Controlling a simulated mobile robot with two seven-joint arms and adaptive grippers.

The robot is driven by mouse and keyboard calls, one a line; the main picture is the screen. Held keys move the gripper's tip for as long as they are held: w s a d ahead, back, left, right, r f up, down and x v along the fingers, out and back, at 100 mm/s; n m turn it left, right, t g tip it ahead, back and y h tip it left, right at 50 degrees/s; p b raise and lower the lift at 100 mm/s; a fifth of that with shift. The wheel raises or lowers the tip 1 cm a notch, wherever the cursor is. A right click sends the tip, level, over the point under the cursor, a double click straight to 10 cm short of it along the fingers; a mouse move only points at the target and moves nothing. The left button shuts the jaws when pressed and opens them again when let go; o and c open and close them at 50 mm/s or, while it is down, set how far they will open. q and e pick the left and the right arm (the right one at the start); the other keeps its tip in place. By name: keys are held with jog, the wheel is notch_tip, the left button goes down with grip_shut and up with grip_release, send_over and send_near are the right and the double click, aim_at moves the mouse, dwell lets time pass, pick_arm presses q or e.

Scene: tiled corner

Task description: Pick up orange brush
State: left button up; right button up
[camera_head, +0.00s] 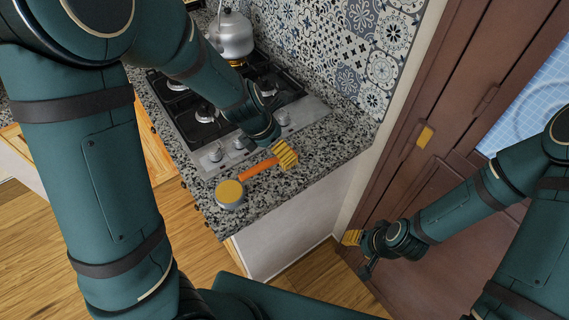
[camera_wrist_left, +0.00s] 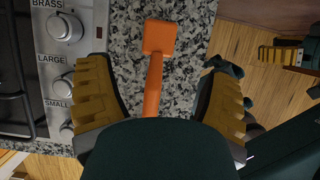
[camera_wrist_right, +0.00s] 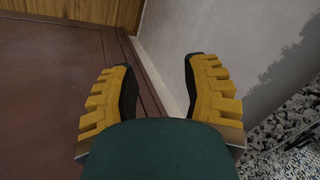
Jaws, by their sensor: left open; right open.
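The orange brush (camera_head: 258,169) lies on the speckled granite counter in front of the stove. In the left wrist view its orange handle (camera_wrist_left: 152,90) runs up to a wider, squarish end. My left gripper (camera_head: 281,156) is over the brush and hides part of it. In the left wrist view its two yellow fingers (camera_wrist_left: 166,105) are apart, one on each side of the handle. I cannot tell how far above the counter they are. My right gripper (camera_head: 355,240) is open and empty by the brown door, with its fingers spread in its wrist view (camera_wrist_right: 160,95).
A round grey container with a yellow top (camera_head: 229,194) sits at the counter corner, near the brush's lower-left end. The stove (camera_head: 212,150) with knobs lies behind the brush, with a kettle (camera_head: 232,34) on it. A brown door (camera_head: 440,105) is at right.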

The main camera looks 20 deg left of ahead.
pick_arm(q)
jog(key=shift+b+x, duration=0.35)
jog(key=shift+x, duration=0.85)
jog(key=b+x, duration=0.2)
jog(key=x, duration=0.2)
jog(key=shift+a+f, duration=0.1)
jog(key=shift+f, duration=0.1)
jog(key=shift+w+f+b, duration=0.2)
jog(key=shift+f+b, duration=0.15)
jog(key=shift+b, duration=0.05)
pick_arm(e)
jog(key=shift+g, duration=0.3)
jog(key=f, duration=0.2)
jog(key=s+f, duration=0.1)
jog(key=f, duration=0.1)
jog(key=shift+s+a, duration=0.15)
pick_arm(q)
jog(key=shift+r, duration=0.1)
grip_shut()
